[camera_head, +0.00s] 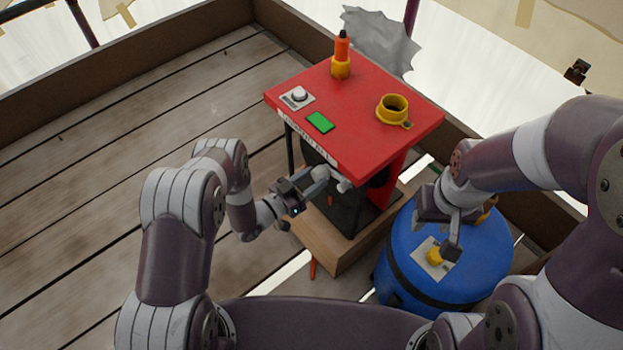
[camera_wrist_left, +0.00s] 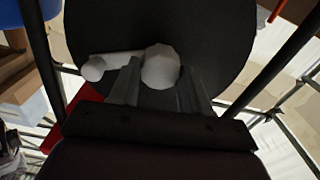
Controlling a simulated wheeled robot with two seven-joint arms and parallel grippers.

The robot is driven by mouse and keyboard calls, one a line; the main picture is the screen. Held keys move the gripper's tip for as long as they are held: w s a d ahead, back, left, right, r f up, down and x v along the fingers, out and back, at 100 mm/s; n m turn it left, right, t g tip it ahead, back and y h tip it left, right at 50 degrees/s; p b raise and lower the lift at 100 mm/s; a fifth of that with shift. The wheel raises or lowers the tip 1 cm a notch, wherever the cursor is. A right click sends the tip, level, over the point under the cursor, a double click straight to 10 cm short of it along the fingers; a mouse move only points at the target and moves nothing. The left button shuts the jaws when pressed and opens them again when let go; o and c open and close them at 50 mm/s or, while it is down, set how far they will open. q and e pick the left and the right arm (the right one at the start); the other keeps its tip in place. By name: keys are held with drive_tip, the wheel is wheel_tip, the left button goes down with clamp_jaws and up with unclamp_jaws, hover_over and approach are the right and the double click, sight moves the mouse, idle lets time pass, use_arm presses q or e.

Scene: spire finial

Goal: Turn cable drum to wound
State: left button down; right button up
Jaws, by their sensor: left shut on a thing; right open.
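The cable drum shows as a large dark disc (camera_wrist_left: 205,50) in the left wrist view, inside the frame of the red-topped stand (camera_head: 355,95). A pale crank with a round knob (camera_wrist_left: 161,67) sits in front of the disc, its arm reaching left to a smaller rounded end (camera_wrist_left: 93,68). My left gripper (camera_head: 318,182) is at the stand's near side, shut on the crank knob. In the left wrist view its fingers (camera_wrist_left: 158,88) lie on both sides of the knob. My right gripper (camera_head: 452,232) is open above the blue barrel. The drum is mostly hidden in the head view.
The blue barrel (camera_head: 402,268) stands right of the stand's wooden base (camera_head: 336,255). The plank floor at left is clear.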

use_arm(q)
drive_tip(key=shift+n, duration=1.8)
drive_tip(key=c, duration=0.5)
unclamp_jaws()
